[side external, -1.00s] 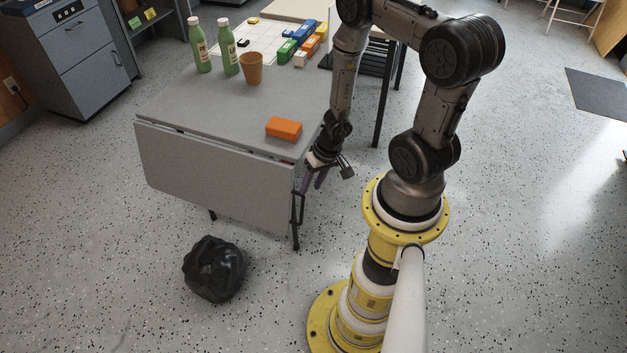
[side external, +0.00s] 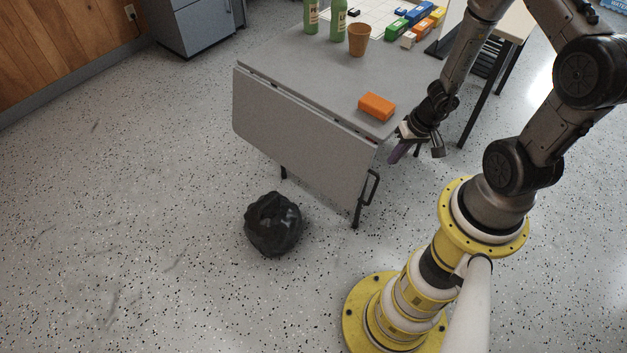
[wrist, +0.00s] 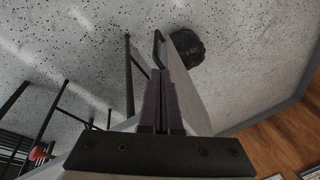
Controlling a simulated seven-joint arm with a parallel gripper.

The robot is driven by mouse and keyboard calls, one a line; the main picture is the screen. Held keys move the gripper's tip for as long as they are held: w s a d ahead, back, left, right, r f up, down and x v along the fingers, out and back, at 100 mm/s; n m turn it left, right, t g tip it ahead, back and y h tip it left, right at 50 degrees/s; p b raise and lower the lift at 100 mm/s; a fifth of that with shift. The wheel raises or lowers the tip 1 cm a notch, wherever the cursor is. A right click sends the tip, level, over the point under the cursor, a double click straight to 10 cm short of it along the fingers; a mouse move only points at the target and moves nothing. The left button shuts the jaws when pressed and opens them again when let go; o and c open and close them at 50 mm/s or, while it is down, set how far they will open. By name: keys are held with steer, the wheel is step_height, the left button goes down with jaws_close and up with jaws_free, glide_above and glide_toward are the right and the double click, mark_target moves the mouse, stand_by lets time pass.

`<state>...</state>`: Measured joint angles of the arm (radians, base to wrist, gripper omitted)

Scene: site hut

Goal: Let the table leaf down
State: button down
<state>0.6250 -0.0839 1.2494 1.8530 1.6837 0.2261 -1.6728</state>
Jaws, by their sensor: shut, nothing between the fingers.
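The grey table leaf (side external: 300,135) hangs down steeply from the front edge of the grey table (side external: 290,60). A black handle (side external: 372,187) stands out at the leaf's right edge. My gripper (side external: 395,153) is beside the table's right corner, above and to the right of the handle, and apart from it. Its purple fingers are shut and empty. In the wrist view the fingers (wrist: 160,95) point along the leaf (wrist: 187,80), with the handle (wrist: 158,48) beyond their tips. I cannot tell whether a finger touches the leaf's edge.
An orange block (side external: 377,105) lies near the table's front right corner. A brown cup (side external: 359,40), green bottles (side external: 338,20) and coloured blocks stand farther back. A black bag (side external: 273,224) lies on the floor in front of the leaf. The floor to the left is clear.

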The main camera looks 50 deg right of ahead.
steer(key=w+a+m+g+h, duration=0.1)
steer(key=w+a+m, duration=0.4)
steer(key=w+m, duration=0.4)
steer(key=w+a+r+m+g+h, duration=0.1)
steer(key=w+a+m+h, duration=0.1)
steer(key=w+a+m, duration=0.6)
steer(key=w+a+m+g+h, duration=0.1)
steer(key=w+m, duration=0.6)
steer(key=m, duration=0.5)
steer(key=x, duration=2.7)
steer(key=shift+w+a+f, duration=0.2)
steer(key=shift+w+f, duration=0.2)
steer(key=shift+w, duration=0.15)
